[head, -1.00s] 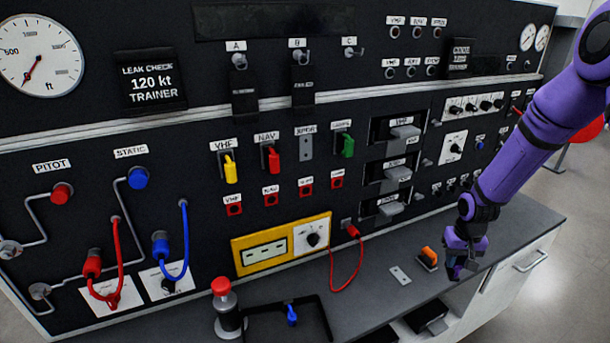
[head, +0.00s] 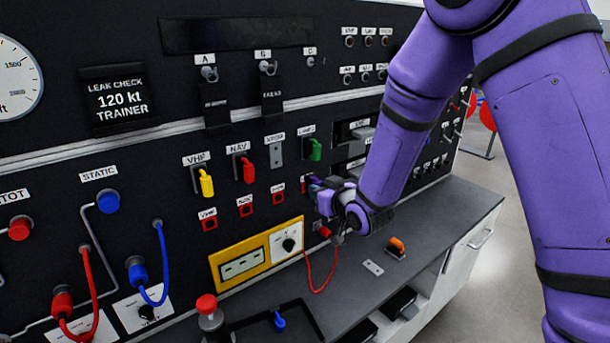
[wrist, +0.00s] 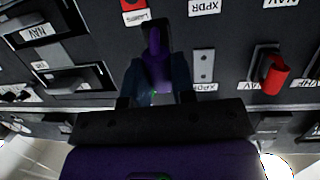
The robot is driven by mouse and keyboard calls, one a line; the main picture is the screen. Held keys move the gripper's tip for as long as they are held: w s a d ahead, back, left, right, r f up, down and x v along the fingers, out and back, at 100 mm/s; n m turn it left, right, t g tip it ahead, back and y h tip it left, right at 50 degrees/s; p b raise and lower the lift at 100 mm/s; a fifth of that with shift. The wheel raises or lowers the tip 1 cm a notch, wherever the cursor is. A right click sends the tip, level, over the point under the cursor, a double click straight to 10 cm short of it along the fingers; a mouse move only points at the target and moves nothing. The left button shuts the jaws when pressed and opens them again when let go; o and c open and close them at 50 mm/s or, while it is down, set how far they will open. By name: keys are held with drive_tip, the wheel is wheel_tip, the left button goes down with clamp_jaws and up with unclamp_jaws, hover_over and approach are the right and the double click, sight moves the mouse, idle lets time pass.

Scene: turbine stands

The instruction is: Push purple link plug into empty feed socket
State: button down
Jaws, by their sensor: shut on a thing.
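My gripper (head: 317,187) is at the panel, just below the green plug (head: 315,149). In the wrist view my gripper (wrist: 155,82) is shut on the purple link plug (wrist: 155,60), which points at the panel between the fingers. Whether its tip touches the panel cannot be told. Red square sockets (head: 246,209) form a lower row and look empty; my gripper partly hides that row's right end. Above them are a yellow plug (head: 206,183), a red plug (head: 248,170) and a grey plate (head: 276,155). Which one is the empty feed socket is unclear.
A red lead (head: 333,270) hangs below my gripper from the panel. An orange plug (head: 397,244) and a loose plate (head: 373,267) lie on the grey bench (head: 425,235). A blue plug (head: 279,321) lies in a black tray (head: 247,334). Grey levers stick out right of my gripper.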

drive_tip(key=s+a+r+n+t+y, duration=0.1)
drive_tip(key=s+a+r+y, duration=0.25)
drive_tip(key=r, duration=0.35)
drive_tip(key=shift+h, duration=0.35)
drive_tip(key=shift+x, duration=2.55)
drive_tip(key=shift+x, duration=0.95)
drive_tip(key=shift+w+a+r, duration=0.1)
drive_tip(key=shift+a+r, duration=0.05)
drive_tip(key=shift+a, duration=0.1)
drive_tip(key=c, duration=0.9)
unclamp_jaws()
drive_tip(key=shift+w+a+f, duration=0.2)
drive_tip(key=shift+w, duration=0.05)
drive_tip(key=shift+o, duration=0.9)
drive_tip(key=shift+s+d, duration=0.1)
drive_tip(key=v, duration=0.7)
drive_tip(key=shift+f, duration=0.15)
